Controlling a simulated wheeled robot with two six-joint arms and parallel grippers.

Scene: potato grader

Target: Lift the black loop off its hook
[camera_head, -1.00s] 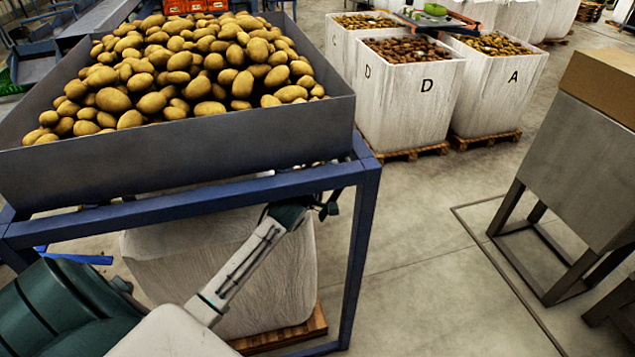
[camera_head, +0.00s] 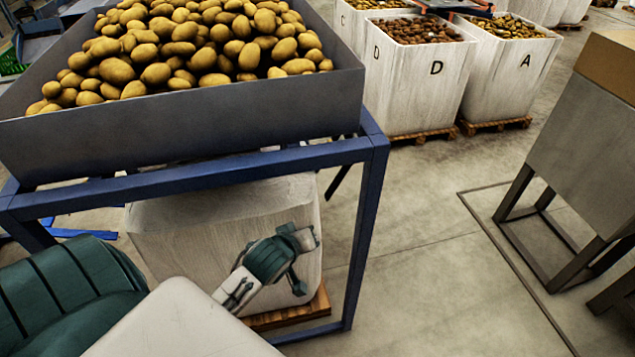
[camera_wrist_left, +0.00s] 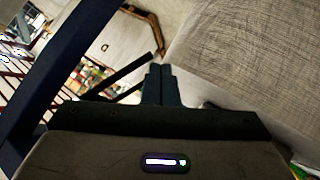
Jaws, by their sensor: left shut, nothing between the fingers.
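I cannot make out the black loop or its hook in either view. My left gripper (camera_head: 301,262) is low in front of the white bin under the blue frame in the head view. In the left wrist view its two dark fingers (camera_wrist_left: 158,72) are together, with nothing between them. My right gripper is not in view.
A grey hopper (camera_head: 200,135) full of potatoes stands on a blue frame (camera_head: 368,215). The white bin (camera_head: 180,235) sits on a pallet beneath it. Lettered bins (camera_head: 410,90) stand behind, a grey metal stand (camera_head: 580,150) at right. Open floor lies between.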

